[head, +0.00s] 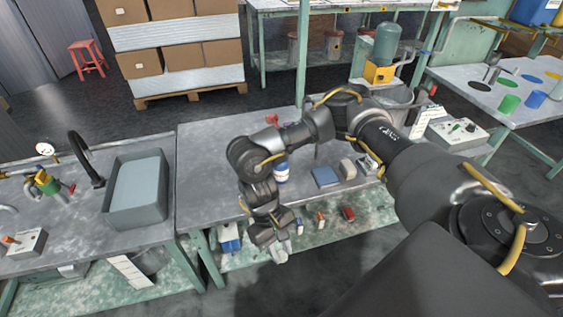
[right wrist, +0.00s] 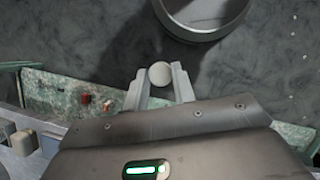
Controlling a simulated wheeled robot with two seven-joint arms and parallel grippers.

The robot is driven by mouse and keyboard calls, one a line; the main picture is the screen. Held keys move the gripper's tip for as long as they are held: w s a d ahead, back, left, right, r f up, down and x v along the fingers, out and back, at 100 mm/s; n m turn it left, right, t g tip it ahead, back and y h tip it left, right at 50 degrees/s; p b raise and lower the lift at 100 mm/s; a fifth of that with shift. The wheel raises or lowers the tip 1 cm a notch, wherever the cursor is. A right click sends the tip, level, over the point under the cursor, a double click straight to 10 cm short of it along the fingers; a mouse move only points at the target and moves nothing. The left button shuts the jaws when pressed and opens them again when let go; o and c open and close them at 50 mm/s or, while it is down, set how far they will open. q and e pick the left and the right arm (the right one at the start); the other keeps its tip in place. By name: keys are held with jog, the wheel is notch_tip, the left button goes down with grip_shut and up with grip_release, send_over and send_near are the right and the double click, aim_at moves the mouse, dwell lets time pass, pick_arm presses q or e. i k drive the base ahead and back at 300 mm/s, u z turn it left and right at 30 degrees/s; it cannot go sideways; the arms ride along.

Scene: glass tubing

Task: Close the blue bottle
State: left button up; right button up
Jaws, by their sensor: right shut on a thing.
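A blue and white bottle (head: 281,173) stands on the grey workbench, partly hidden behind my right arm; I cannot make out its top. My right gripper (head: 280,251) is in front of the bench's front edge, nearer to me than the bottle and apart from it. In the right wrist view my right gripper (right wrist: 160,84) is shut on a pale round piece (right wrist: 160,73), which looks like a cap, held between the fingertips. My left gripper is not in view.
The workbench (head: 214,190) also carries a blue flat block (head: 325,177) and a small grey block (head: 347,169), right of the bottle. A grey basin (head: 135,212) stands on the left counter. Several small items lie on the green lower shelf (head: 330,224).

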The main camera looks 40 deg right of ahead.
aim_at(280, 171)
jog(key=u, duration=2.65)
jog(key=k, duration=2.2)
jog(key=z, duration=2.1)
